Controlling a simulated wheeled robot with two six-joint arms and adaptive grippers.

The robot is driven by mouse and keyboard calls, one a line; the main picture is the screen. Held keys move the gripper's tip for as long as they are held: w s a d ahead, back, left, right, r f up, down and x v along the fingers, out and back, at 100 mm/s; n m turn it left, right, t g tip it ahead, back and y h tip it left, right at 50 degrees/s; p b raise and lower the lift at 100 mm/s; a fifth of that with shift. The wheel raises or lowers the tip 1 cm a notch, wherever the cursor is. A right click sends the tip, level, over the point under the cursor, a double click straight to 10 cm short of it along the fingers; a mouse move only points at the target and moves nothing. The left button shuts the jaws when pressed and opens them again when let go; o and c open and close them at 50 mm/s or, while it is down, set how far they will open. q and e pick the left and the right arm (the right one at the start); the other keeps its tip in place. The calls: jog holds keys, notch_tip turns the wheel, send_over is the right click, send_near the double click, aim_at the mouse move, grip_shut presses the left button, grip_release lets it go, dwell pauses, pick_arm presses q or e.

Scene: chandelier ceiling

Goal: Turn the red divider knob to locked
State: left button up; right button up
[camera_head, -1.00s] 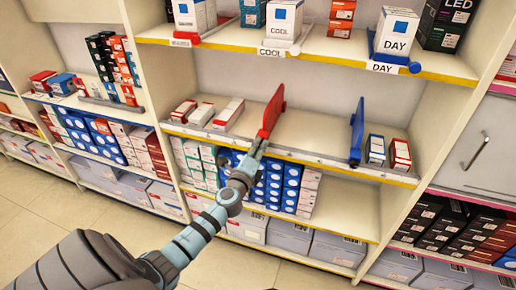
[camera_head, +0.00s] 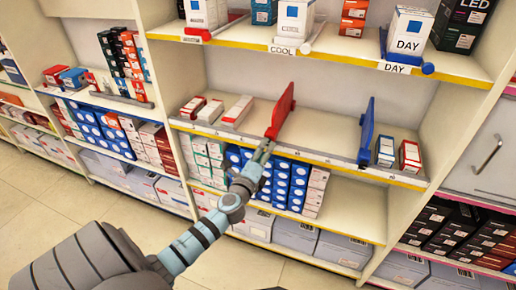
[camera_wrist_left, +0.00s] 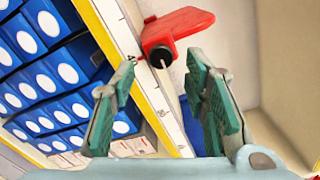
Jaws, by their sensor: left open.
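A thin pale line runs down from the knob over the white strip. My left gripper (camera_head: 262,150) is in front of the shelf edge at the divider's base. In the left wrist view my left gripper (camera_wrist_left: 163,80) is open and empty, its green-padded fingers on either side below the knob, apart from it. My right gripper is out of view.
A blue divider (camera_head: 366,132) stands to the right on the same shelf, beside small boxes (camera_head: 398,153). Boxes (camera_head: 215,110) lie left of the red divider. The shelf between the dividers is clear.

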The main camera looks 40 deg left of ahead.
pick_arm(q)
jog(key=v, duration=0.9)
jog(key=s+a+f+n+g+h+p, duration=0.1)
jog(key=s+f+n+g, duration=0.35)
jog(key=f, duration=0.85)
jog(key=s+f+n+g+h+p, duration=0.1)
jog(key=s+f+n+g, duration=0.3)
jog(key=f, duration=0.8)
jog(key=s+d+f+n+g+h+p, duration=0.1)
jog(key=s+d+f+n+g, duration=0.15)
jog(key=s+f, duration=0.45)
jog(key=s+d+f+n+g+p, duration=0.1)
jog(key=s+f+n, duration=0.3)
jog(key=s, duration=0.5)
jog(key=s+d+f+n+g+h+p, duration=0.1)
jog(key=s+d+g, duration=0.1)
jog(key=s+d, duration=0.2)
jog(key=s+d+f+n+g+h+p, duration=0.1)
jog(key=s+d, duration=0.3)
jog(key=s, duration=0.6)
jog(key=shift+d+f+n+g, duration=0.4)
jog(key=shift+f+n, duration=0.2)
jog(key=shift+n, duration=0.1)
